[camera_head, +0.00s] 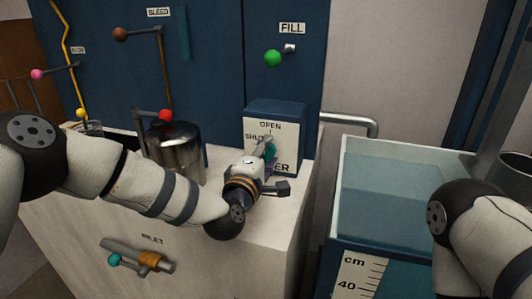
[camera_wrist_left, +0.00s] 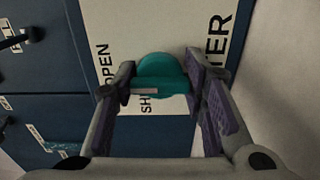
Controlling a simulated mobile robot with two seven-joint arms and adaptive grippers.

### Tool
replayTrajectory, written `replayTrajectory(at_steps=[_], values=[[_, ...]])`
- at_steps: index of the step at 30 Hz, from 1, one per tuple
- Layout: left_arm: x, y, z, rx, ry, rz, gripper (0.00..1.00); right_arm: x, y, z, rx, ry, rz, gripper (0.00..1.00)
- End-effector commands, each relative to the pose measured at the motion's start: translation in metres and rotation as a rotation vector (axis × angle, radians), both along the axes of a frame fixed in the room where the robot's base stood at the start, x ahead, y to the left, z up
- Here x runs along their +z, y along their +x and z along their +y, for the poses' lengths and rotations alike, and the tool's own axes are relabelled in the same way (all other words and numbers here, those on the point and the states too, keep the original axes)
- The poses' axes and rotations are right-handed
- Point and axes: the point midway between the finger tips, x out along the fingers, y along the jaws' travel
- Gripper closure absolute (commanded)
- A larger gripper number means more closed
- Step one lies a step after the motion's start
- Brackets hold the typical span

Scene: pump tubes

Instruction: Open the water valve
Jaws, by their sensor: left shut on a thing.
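The water valve is a teal knob (camera_wrist_left: 163,76) on a box with a white front panel (camera_head: 286,135). The panel carries the words OPEN, SHUT and WATER, partly hidden by my gripper. My left gripper (camera_head: 268,158) reaches the panel, and in the left wrist view its fingers (camera_wrist_left: 160,85) are on both sides of the knob, shut on it. A little teal of the knob shows in the head view (camera_head: 270,150). My right arm comes in at the right edge, but its gripper is out of view.
A metal pot (camera_head: 177,153) stands on the white counter (camera_head: 265,228), left of the box. A water tank (camera_head: 385,205) with a cm scale stands at right. Levers labelled BLEED and FILL, with a green ball (camera_head: 272,58), are on the blue wall. An INLET valve (camera_head: 140,258) is on the counter front.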

Motion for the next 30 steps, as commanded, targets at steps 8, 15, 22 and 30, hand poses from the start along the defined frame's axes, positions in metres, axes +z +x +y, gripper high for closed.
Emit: replayTrajectory(at_steps=[8,15,22,30], values=[[0.000,0.000,0.001,0.002,0.006,-0.002,0.89,0.000,0.000,0.000,0.000,0.000,0.000,0.60],[0.000,0.000,0.001,0.001,0.004,-0.003,0.40,0.000,0.000,0.000,0.000,0.000,0.000,0.60],[0.000,0.000,0.000,0.000,0.003,-0.002,0.40,0.000,0.000,0.000,0.000,0.000,0.000,0.60],[0.000,-0.042,0.014,-0.001,0.003,0.001,0.40,0.000,0.000,0.000,0.000,0.000,0.000,0.60]])
